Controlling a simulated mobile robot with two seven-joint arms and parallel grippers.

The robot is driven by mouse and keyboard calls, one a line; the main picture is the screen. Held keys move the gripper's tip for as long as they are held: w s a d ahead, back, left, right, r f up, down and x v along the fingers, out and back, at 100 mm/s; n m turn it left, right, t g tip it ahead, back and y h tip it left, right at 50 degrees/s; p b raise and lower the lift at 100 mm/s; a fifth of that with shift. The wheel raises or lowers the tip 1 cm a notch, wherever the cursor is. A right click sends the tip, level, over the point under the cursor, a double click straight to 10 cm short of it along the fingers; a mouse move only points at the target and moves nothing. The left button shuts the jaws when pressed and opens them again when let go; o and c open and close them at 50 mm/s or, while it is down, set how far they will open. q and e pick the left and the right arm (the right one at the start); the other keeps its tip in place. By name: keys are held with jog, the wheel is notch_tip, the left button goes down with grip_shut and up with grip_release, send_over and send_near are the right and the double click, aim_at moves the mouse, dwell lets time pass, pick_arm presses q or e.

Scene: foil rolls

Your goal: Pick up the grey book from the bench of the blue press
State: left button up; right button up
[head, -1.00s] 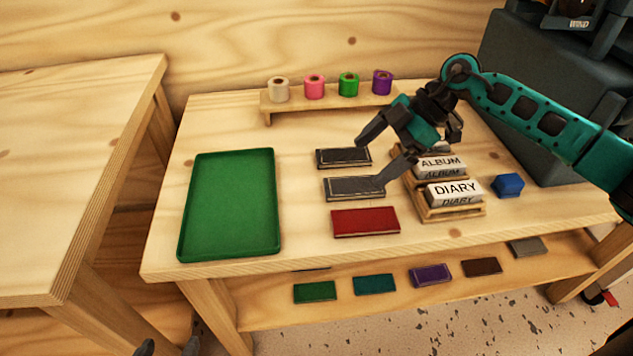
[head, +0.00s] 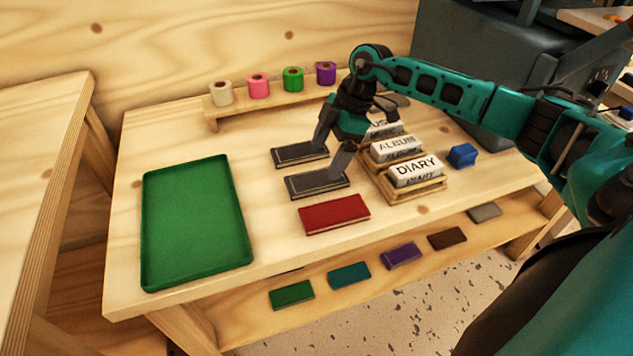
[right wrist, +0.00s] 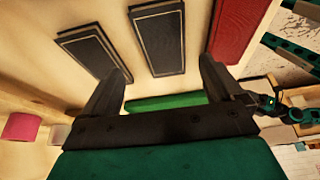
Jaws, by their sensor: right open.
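Two dark grey books with thin pale borders lie flat on the wooden bench (head: 130,235), a far one (head: 298,155) and a nearer one (head: 305,187). A red book (head: 334,213) lies in front of them. My right gripper (head: 328,152) is open and empty over the right ends of the grey books. In the right wrist view its fingers (right wrist: 162,82) stand apart, with one grey book (right wrist: 158,42) beyond the gap and the other grey book (right wrist: 95,50) to the left. The red book (right wrist: 236,30) is at the upper right there. My left gripper is out of view.
A green tray (head: 148,220) lies at the left. Foil rolls (head: 258,85) stand on a small riser behind. A wooden rack with label blocks (head: 417,172) and a blue block (head: 462,155) are right. The dark press (head: 450,50) stands behind. Several small books lie on the lower shelf (head: 330,310).

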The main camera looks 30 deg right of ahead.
aim_at(318, 179)
jog(key=x, duration=0.3)
jog(key=b+x, duration=0.1)
jog(key=x, duration=0.1)
jog(key=shift+s+f, duration=0.1)
jog(key=shift+s, duration=0.2)
jog(key=c, duration=1.2)
